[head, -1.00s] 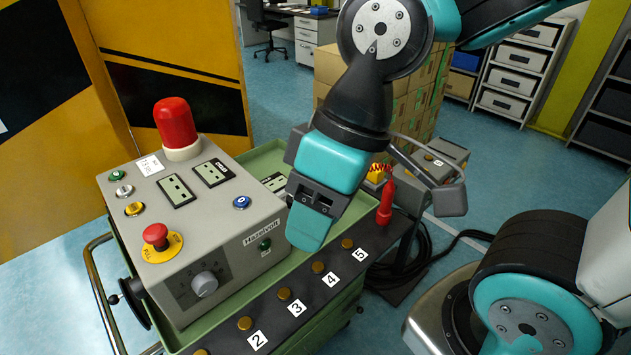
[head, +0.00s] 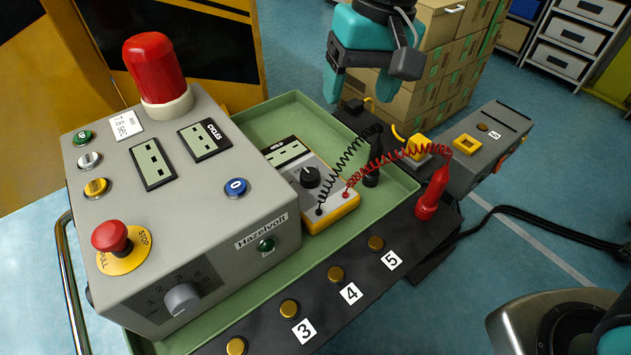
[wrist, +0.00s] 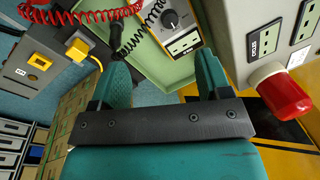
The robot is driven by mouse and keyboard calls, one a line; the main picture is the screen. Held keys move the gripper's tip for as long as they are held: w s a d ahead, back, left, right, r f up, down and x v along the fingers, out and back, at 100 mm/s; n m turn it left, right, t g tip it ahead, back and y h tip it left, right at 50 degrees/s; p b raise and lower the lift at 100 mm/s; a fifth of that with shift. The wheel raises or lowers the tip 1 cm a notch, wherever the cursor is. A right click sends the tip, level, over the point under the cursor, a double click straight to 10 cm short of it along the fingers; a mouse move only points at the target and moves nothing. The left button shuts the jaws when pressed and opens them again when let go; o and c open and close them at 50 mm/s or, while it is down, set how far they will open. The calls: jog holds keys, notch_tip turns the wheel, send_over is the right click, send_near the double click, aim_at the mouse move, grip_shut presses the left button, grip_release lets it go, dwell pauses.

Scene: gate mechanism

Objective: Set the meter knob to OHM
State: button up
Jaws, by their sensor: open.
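The yellow meter (head: 333,211) lies in the green tray, beside the grey control box. Its round black knob (head: 310,177) sits below a small display (head: 284,152); the knob's markings are too small to read. A black and a red coiled lead run from it to probes. My gripper (head: 370,90) hangs above the far side of the tray, apart from the meter, its tips partly out of clear view. In the wrist view my gripper (wrist: 165,75) is open and empty, its two teal fingers apart, with the meter knob (wrist: 169,17) showing beyond them near the top.
The grey Hazelvolt box (head: 185,215) with a red lamp (head: 155,68) and red stop button stands left of the meter. A red probe (head: 431,195) and a black probe (head: 372,165) stand upright at the right. Cardboard boxes (head: 440,60) are behind.

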aim_at(310, 174)
jog(key=w+a+f+m+h+b, duration=0.1)
jog(key=w+a+f+m+b, duration=0.15)
jog(key=w+a+f, duration=0.4)
jog(key=f, duration=1.7)
jog(key=shift+s, duration=0.25)
jog(key=c, duration=0.9)
